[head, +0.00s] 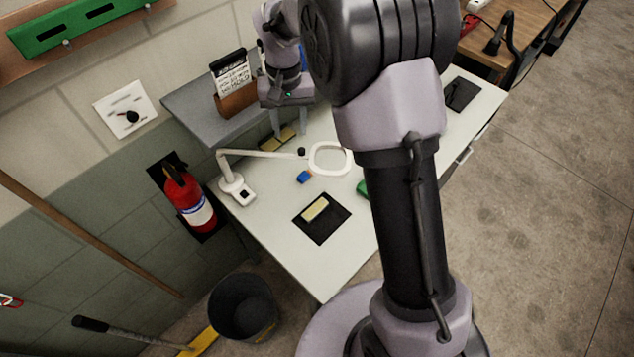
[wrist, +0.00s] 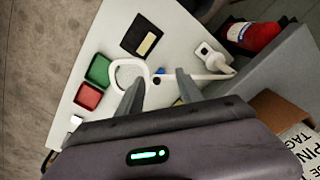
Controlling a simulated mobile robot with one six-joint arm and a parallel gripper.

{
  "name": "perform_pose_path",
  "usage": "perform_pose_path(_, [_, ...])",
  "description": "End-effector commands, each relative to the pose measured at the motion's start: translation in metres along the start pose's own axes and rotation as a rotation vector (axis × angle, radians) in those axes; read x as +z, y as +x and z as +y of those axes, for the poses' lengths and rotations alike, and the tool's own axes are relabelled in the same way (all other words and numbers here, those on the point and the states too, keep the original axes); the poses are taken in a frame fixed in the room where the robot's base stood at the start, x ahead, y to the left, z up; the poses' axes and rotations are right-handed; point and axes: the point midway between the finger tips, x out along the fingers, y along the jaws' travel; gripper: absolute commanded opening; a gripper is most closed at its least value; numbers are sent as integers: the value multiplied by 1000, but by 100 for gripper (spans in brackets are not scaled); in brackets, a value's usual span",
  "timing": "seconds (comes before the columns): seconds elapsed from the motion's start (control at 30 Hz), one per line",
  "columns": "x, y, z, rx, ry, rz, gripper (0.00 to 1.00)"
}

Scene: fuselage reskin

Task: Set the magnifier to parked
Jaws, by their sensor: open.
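The white magnifier (head: 265,154) stands on the pale table, with its base (head: 237,190) near the left edge. Its arm reaches right across the table to a dark knob (head: 301,152) and a white ring-shaped head. In the wrist view the magnifier's ring (wrist: 113,76) is beside my left finger, and its arm runs right to the base (wrist: 207,56). My gripper (head: 290,132) is open and empty, pointing down above the table, behind the magnifier arm. In the wrist view my fingers (wrist: 159,86) sit either side of the knob, apart from it in height as far as I can tell.
A blue block (head: 304,177) and a dark mat (head: 328,231) with a yellowish block lie nearby. Green (wrist: 97,69) and red (wrist: 88,96) trays are on the table. A grey shelf (head: 190,100) holds a sign box. A fire extinguisher (head: 188,200) hangs at left.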

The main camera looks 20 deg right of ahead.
Motion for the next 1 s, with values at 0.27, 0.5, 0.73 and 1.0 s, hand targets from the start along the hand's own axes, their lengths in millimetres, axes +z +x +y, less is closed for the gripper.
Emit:
perform_pose_path(0.27, [53,-33,14,-72,48,104,43])
perform_pose_path(0.5, [120,-34,28,-144,98,208,43])
perform_pose_path(0.73, [169,-22,38,-195,134,284,43])
perform_pose_path(1.0, [189,-16,41,-215,148,313,43])
